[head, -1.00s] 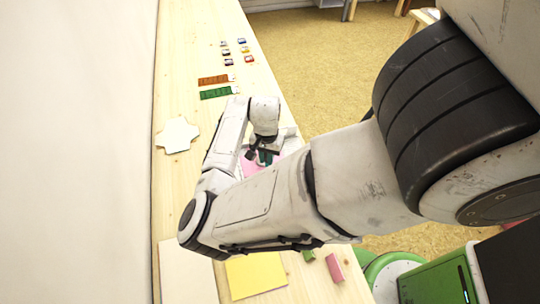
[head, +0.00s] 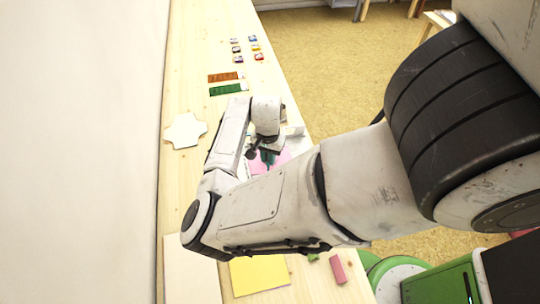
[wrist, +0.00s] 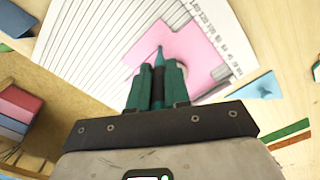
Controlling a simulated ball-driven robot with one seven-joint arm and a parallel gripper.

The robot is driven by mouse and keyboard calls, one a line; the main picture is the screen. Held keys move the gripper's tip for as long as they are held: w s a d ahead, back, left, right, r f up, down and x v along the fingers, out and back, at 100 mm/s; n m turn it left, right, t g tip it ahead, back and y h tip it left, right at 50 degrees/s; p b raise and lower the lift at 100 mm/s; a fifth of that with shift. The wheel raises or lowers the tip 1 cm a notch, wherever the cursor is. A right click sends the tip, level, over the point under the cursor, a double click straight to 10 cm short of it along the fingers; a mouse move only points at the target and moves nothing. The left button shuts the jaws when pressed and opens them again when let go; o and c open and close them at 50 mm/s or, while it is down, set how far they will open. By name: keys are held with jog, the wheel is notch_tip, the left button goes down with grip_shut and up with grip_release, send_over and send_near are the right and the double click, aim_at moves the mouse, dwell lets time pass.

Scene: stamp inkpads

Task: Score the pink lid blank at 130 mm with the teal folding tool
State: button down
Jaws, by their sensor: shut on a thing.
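The pink lid blank (wrist: 188,48) lies flat on a white ruled scoring board (wrist: 95,40) with printed numbers along one edge. My gripper (wrist: 157,88) is shut on the teal folding tool (wrist: 159,57), whose pointed tip shows against the pink blank. Whether the tip touches the blank, and which mark it lines up with, I cannot tell. In the head view my gripper (head: 268,156) is over the pink blank (head: 276,163), which my arm partly hides.
A cream cross-shaped blank (head: 185,130), brown strip (head: 222,77) and green strip (head: 227,90) lie beyond. Several small inkpads (head: 236,49) stand farther back. A yellow sheet (head: 258,277) and pink block (head: 338,269) are nearer. The table's right edge drops to the floor.

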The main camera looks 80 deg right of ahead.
jog(key=shift+w+a, duration=0.1)
jog(key=shift+w+a, duration=0.35)
jog(key=shift+w, duration=0.5)
jog(key=shift+w, duration=0.2)
dwell(0.4)
jog(key=shift+r+p, duration=0.6)
jog(key=shift+r, duration=1.9)
